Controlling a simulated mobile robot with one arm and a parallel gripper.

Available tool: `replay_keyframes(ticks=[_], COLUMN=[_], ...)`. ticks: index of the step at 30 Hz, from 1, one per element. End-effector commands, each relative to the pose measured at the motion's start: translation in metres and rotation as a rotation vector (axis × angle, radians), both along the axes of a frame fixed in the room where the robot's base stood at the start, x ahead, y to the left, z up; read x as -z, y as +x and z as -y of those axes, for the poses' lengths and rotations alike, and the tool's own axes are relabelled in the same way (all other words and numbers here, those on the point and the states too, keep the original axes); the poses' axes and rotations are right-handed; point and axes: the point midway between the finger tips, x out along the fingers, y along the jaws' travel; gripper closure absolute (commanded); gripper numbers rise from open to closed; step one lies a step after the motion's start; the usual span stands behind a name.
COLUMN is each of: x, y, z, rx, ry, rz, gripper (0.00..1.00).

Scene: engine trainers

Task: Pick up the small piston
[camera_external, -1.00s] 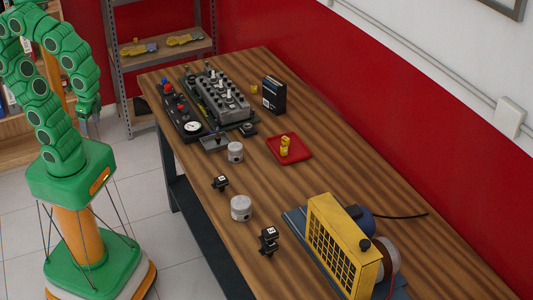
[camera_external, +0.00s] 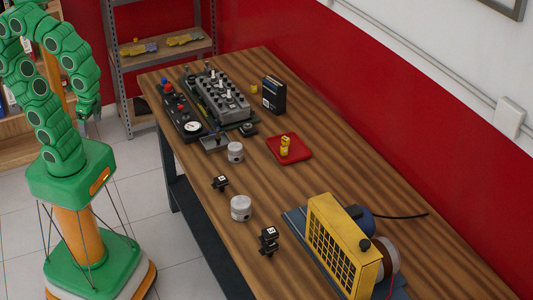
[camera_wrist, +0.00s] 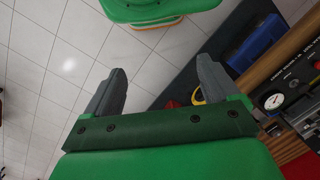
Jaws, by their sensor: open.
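Two silver-grey pistons stand on the wooden table in the external view. The farther one (camera_external: 235,152) looks a little smaller than the nearer one (camera_external: 241,208); distance may account for part of this. Neither piston is identifiable in the wrist view. My gripper (camera_wrist: 162,72) is open, with its two grey fingers apart and nothing between them. In the external view my gripper (camera_external: 88,116) hangs off the table's left side, well away from both pistons.
Small black parts (camera_external: 220,183) (camera_external: 269,241) stand near the pistons. An engine block (camera_external: 217,97), a gauge panel (camera_external: 183,115), a red tray (camera_external: 289,150) with a yellow piece and a yellow-framed machine (camera_external: 335,240) occupy the table (camera_external: 350,170). A shelf (camera_external: 165,50) stands behind.

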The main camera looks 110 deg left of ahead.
Motion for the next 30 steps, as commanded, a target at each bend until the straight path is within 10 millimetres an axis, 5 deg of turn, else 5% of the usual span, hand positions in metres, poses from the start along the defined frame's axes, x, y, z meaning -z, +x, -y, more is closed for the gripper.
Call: replay_keyframes(ticks=[1, 5, 11, 30], x=[0.002, 0.000, -0.009, -0.009], y=[0.002, 0.014, 0.059, 0.212], z=[0.017, 0.016, 0.008, -0.048], rx=[0.045, 0.050, 0.061, 0.081], ry=[-0.052, -0.056, -0.063, -0.074], rz=[-0.010, -0.007, 0.015, 0.069], gripper=[0.11, 0.11, 0.11, 0.11])
